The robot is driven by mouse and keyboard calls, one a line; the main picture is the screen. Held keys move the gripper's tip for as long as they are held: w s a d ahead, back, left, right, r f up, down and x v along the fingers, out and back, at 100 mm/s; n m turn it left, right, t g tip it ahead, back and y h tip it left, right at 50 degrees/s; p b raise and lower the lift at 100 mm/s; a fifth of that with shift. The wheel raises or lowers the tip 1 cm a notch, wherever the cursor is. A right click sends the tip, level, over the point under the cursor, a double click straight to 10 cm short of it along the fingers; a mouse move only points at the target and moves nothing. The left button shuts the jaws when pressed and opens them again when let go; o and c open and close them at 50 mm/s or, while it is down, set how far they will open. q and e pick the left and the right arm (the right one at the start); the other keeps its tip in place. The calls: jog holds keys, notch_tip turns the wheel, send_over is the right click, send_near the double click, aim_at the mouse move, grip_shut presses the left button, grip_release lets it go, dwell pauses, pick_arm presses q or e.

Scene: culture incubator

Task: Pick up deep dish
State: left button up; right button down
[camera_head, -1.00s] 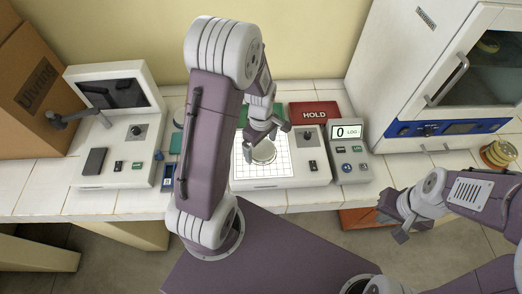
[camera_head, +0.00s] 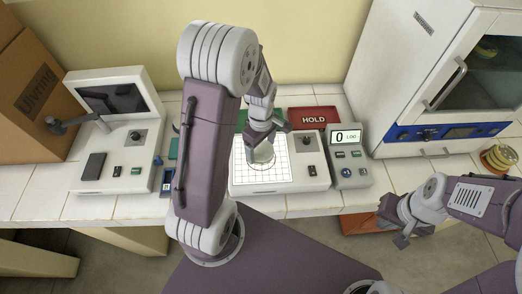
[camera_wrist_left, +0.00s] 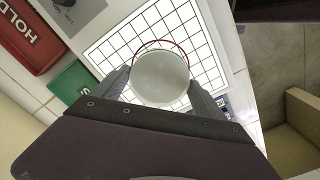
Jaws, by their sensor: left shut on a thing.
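The deep dish (camera_wrist_left: 160,78) is a round, pale, whitish dish over the white gridded plate of a bench device. In the left wrist view it sits between the two fingers of my left gripper (camera_wrist_left: 160,92), which are shut on its sides. In the head view the dish (camera_head: 263,155) is partly covered by my left gripper (camera_head: 264,142) from above. I cannot tell whether it touches the plate. A thin red ring mark shows on the grid just beyond the dish. My right gripper (camera_head: 396,222) hangs empty in front of the bench, its fingers apart.
The gridded device (camera_head: 308,178) stands beside a LOG readout box (camera_head: 350,172). A red HOLD tray (camera_head: 314,117) lies behind it, with a green one to its left. A white incubator (camera_head: 425,60) is at right. A screen device (camera_head: 110,150) and cardboard box (camera_head: 35,110) are at left.

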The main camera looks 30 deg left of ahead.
pick_arm(q)
notch_tip(320, 180, up, 2)
jog(key=s+d+r, duration=0.3)
jog(key=d+r, duration=0.3)
jog(key=d, duration=0.5)
jog(key=shift+s+r+b, duration=0.3)
jog(key=shift+r+b, duration=0.1)
jog(key=shift+d+m, duration=0.1)
jog(key=shift+m, duration=0.2)
